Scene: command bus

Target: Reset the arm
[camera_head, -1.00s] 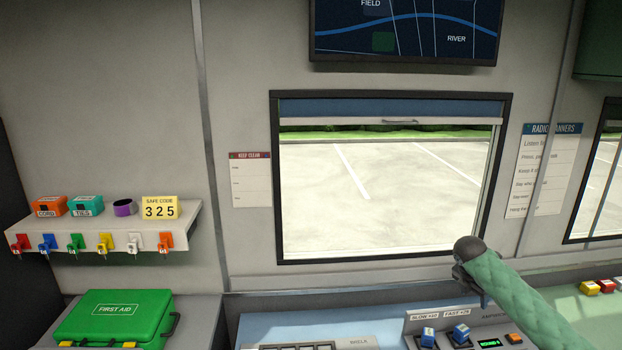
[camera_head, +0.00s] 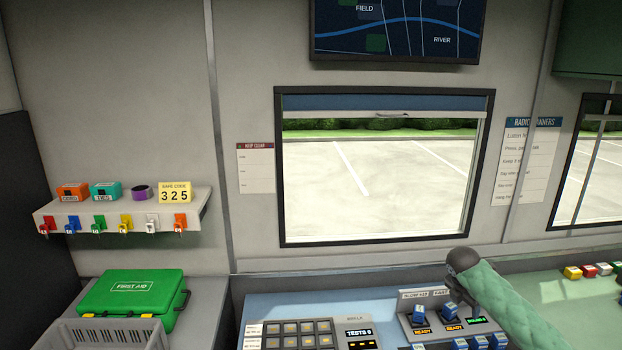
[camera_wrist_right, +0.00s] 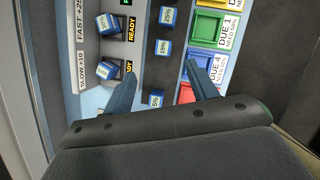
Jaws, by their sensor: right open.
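My right arm in its green padded sleeve comes in from the lower right in the head view. My right gripper (camera_head: 466,285) is small and dark there, partly hidden by its own wrist, over the console's right part. I cannot tell the exact gap to the panel. My left arm and gripper do not show.
A green first-aid case (camera_head: 132,297) and a grey crate (camera_head: 110,335) are at left, below a shelf (camera_head: 120,212) with hanging keys. The wall in front of the window is clear.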

